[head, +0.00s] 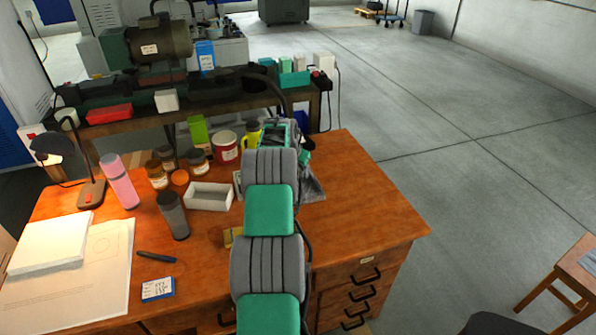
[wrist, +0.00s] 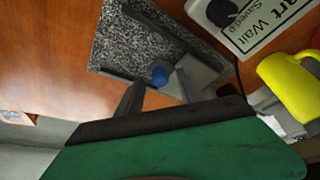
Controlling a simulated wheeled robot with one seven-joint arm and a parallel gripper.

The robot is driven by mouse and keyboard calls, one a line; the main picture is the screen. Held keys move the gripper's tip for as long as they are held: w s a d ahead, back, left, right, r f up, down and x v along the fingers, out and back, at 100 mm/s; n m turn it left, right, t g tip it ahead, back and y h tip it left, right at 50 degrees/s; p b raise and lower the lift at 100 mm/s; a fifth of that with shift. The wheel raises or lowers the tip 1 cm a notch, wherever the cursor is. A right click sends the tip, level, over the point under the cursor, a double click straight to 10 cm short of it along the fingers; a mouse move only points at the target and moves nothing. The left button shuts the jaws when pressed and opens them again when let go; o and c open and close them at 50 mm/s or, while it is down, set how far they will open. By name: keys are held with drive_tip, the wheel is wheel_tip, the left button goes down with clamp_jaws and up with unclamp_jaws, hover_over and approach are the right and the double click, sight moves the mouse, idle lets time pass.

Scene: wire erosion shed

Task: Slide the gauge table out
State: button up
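In the wrist view a speckled grey stone slab (wrist: 128,45) lies on the wooden desk, with a grey metal fitting across it and a short blue knob (wrist: 160,76) near its front. I take the slab with its fitting to be the gauge table; which part slides I cannot tell. My gripper (wrist: 162,88) has its two dark fingers apart, with the knob showing in or just beyond the gap; no contact is clear. In the head view my arm hides most of the slab, and only a grey piece (head: 313,187) shows right of it.
A labelled box with a black dial (wrist: 232,15) and a yellow mug (wrist: 290,85) stand close to the slab. In the head view a white tray (head: 209,197), several jars and a red mug (head: 226,147) stand left of my arm. The desk's right side (head: 365,200) is clear.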

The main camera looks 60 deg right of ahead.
clamp_jaws()
idle(1.3)
